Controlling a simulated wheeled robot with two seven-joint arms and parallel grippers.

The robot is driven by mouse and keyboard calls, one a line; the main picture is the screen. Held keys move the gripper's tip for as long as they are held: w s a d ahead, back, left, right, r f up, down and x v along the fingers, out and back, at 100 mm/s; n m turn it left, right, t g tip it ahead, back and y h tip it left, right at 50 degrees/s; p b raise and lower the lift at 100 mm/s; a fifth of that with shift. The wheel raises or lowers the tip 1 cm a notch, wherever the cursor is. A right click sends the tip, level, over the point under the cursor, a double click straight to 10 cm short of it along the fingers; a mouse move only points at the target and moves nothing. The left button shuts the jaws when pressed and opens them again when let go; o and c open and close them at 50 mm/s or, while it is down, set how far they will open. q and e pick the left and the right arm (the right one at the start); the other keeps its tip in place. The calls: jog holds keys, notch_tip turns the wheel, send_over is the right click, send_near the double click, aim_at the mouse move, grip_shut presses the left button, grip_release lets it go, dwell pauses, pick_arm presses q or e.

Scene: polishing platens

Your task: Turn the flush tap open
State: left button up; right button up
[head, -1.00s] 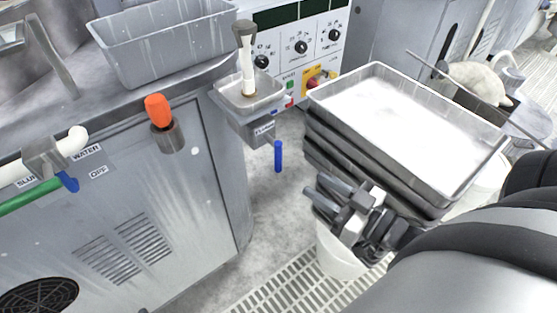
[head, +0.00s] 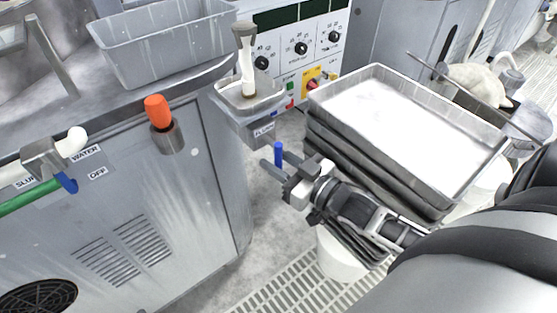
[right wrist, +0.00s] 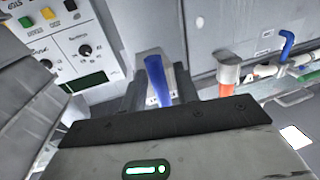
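The flush tap shows as a blue lever (head: 278,154) hanging below a small grey box labelled FLUSH (head: 262,132) on the machine's side. My right gripper (head: 277,164) is at the lever, with its two fingers spread. In the right wrist view the blue lever (right wrist: 157,80) stands between the two dark fingers (right wrist: 158,92), with a gap visible on either side. The fingers do not appear closed on it. My left gripper is not in view.
A small basin with a brush (head: 246,95) sits above the flush box. A stack of grey trays (head: 325,125) stands just right of my right gripper. An orange-handled tool (head: 158,111) and a blue-levered slurry/water valve (head: 67,183) are on the left cabinet.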

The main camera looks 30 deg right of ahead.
grip_shut()
